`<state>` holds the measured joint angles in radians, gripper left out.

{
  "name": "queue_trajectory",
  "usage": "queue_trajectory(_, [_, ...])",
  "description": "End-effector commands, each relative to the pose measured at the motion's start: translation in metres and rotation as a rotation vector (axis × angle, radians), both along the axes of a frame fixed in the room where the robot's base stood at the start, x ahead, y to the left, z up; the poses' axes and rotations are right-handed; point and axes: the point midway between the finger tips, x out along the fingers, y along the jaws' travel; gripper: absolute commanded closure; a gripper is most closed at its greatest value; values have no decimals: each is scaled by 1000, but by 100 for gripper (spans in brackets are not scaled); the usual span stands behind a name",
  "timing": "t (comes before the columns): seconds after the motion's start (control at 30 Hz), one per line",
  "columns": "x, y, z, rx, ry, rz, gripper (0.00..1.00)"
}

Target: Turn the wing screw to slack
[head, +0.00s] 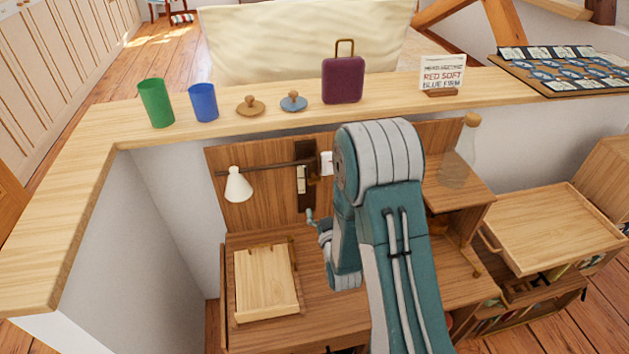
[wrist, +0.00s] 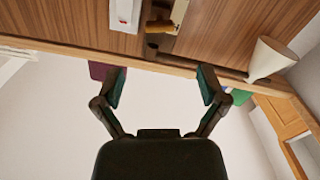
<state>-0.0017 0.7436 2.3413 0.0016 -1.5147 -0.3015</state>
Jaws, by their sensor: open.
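My gripper (wrist: 160,84) is open and empty in the wrist view, its two dark green-tipped fingers spread apart. In the head view part of my gripper (head: 318,224) shows left of my arm, in front of the wooden back panel (head: 240,222). A lamp with a white cone shade (head: 238,185) hangs from a dark horizontal rod (head: 275,167) that meets a dark upright strip (head: 307,192). In the wrist view a small brass-coloured piece (wrist: 180,12) and a dark knob lie by the rod, beyond my fingertips. I cannot tell which small part is the wing screw.
A ledge (head: 120,113) above holds a green cup (head: 156,103), a blue cup (head: 204,102), two knobbed lids, a purple case (head: 343,80) and a sign (head: 442,73). A wooden tray (head: 266,283) lies on the desk. A glass bottle (head: 456,165) stands right of my arm.

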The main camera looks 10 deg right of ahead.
Motion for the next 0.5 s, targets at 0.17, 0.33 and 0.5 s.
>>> queue_trajectory(0.17, [9, 0, 0, 22, 0, 0, 9])
queue_trajectory(0.33, [38, 0, 0, 20, -2, 0, 9])
queue_trajectory(0.5, [69, 0, 0, 19, -2, 0, 9])
